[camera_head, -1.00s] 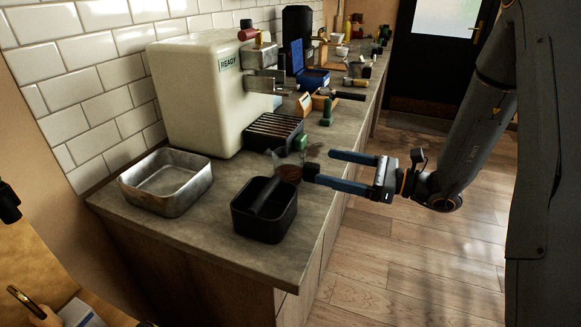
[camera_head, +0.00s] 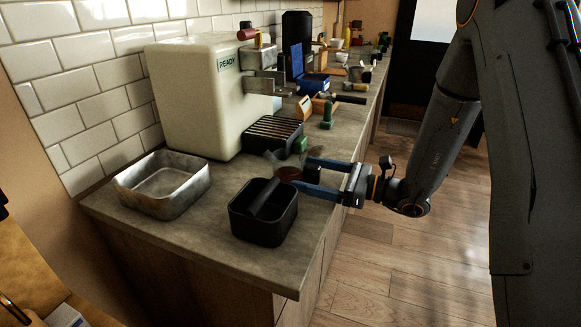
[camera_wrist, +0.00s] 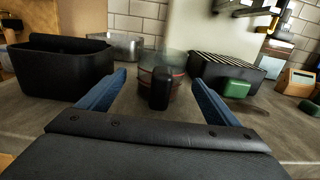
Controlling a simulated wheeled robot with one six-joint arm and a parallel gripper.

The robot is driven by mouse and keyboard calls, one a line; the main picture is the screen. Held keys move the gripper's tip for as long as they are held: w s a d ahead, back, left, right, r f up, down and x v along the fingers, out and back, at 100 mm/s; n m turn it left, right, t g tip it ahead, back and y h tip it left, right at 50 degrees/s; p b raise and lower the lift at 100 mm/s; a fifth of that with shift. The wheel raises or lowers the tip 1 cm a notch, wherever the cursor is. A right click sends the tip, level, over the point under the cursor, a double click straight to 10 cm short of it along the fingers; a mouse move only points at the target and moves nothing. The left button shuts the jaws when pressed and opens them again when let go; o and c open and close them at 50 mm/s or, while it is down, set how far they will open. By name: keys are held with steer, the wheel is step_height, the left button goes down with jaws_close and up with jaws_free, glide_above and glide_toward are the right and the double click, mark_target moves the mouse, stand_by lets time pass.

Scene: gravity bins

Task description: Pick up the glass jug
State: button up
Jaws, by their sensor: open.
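The glass jug (camera_wrist: 176,75) is a small see-through vessel with a reddish-brown lower part and a dark upright handle facing my gripper. In the wrist view it stands on the counter, centred ahead between my fingers. In the head view the jug (camera_head: 287,172) is partly hidden by my gripper (camera_head: 302,178). My gripper is open, its two blue fingers reaching level toward the jug from the right. In the wrist view the fingers of my gripper (camera_wrist: 162,90) stand either side of the jug's handle. I cannot tell whether they touch the jug.
A black divided bin (camera_head: 263,212) stands close in front of the jug. A metal tray (camera_head: 163,186) lies to the left. The cream machine (camera_head: 193,95) with its slatted drip tray (camera_head: 272,135) stands behind. A green block (camera_wrist: 236,88) sits close to the jug's right in the wrist view.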

steer(key=shift+x, duration=0.8)
steer(key=shift+c, duration=0.4)
steer(key=c, duration=1.6)
steer(key=shift+c, duration=0.2)
